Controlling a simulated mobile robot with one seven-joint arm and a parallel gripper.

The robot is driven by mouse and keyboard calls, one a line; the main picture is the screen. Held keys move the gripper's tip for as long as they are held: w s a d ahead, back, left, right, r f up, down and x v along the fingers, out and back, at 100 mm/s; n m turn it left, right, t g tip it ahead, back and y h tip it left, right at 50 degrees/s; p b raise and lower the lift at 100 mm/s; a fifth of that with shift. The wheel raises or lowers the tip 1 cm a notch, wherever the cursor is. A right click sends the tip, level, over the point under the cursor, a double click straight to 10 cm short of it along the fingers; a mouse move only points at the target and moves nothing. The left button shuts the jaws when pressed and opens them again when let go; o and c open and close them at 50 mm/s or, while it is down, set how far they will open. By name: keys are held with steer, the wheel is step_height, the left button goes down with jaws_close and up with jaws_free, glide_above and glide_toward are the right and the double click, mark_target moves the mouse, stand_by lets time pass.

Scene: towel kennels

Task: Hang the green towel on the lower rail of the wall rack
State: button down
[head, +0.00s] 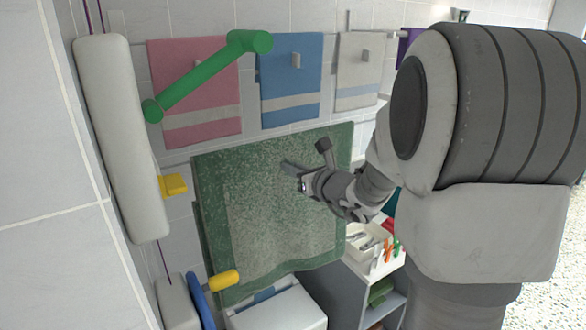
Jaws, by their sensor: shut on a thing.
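The green towel (215,225) is spread wide in the head view, with a dark green border and a paler speckled middle. My gripper (289,170) is over the towel's upper right part and is shut on it; the exact grip is hard to see. A thick green bar (205,78) slants above the towel, in front of a pink towel. Yellow stubs show at the left (173,185) and lower left (222,280). I cannot tell for sure which of these parts belong to the wall rack or its lower rail.
A pink towel (190,110), a blue towel (290,75) and a white towel (358,72) hang along the tiled wall. A long pale rounded body (120,140) stands at the left. A white tray with tools (365,250) sits on a grey shelf unit (345,290) below.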

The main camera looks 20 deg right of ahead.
stand_by(0.3)
steer(key=shift+c, duration=2.2)
jaws_free()
steer(key=f+v, duration=0.1)
steer(key=v, duration=0.8)
steer(key=shift+f, duration=0.3)
steer(key=shift+s, duration=0.1)
